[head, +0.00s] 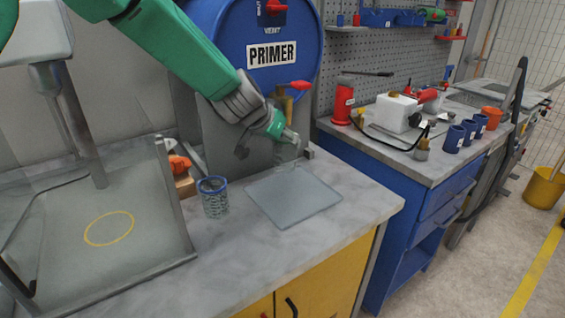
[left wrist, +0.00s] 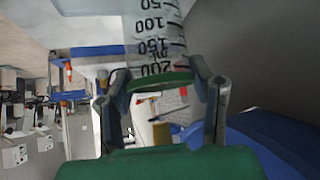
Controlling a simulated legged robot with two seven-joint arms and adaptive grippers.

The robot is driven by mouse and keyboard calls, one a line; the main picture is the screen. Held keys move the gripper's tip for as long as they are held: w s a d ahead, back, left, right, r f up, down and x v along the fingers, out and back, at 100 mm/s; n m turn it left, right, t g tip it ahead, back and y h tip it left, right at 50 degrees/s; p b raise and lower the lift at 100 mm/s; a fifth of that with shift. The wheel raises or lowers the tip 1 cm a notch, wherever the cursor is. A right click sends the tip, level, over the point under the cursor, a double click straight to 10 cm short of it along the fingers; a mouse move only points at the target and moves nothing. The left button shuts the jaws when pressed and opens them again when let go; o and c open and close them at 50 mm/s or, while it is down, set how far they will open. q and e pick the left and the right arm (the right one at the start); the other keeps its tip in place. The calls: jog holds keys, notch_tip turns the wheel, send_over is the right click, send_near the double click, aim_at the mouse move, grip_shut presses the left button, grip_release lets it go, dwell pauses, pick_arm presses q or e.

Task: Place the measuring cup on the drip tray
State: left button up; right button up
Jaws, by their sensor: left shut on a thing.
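The measuring cup (head: 289,152) is clear and hard to make out in the head view, near the far edge of the drip tray. In the left wrist view the cup (left wrist: 155,35) shows black marks from 50 to 200 ml. My left gripper (head: 285,133) is shut on the cup, with a finger on each side of it. The drip tray (head: 294,197) is a flat, pale grey square on the worktop, below the gripper and in front of the barrel. I cannot tell whether the cup's base touches the tray. My right gripper is in neither view.
A blue PRIMER barrel (head: 250,25) with a brass, red-handled tap (head: 290,92) stands right behind the gripper. A blue-rimmed mesh cup (head: 214,199) stands left of the tray. The grey worktop (head: 345,228) is clear in front and right. A blue bench (head: 345,150) stands further right.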

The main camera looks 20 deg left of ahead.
aim_at(284, 160)
pick_arm(q)
jog(key=f, duration=0.1)
jog(key=d+f, duration=0.1)
jog(key=f, duration=0.1)
jog(key=shift+d+f, duration=0.1)
jog(key=shift+d, duration=0.2)
jog(key=f, duration=0.2)
jog(key=a+f+b, duration=0.1)
jog(key=shift+a+f, duration=0.15)
jog(key=shift+f, duration=0.25)
jog(key=shift+a, duration=0.2)
jog(key=o, duration=0.9)
jog(key=shift+d, duration=0.1)
jog(key=shift+o, duration=1.2)
jog(key=shift+d, duration=0.2)
jog(key=shift+d+r, duration=0.1)
jog(key=shift+d, duration=0.3)
jog(key=v, duration=1.2)
jog(key=shift+p, duration=0.4)
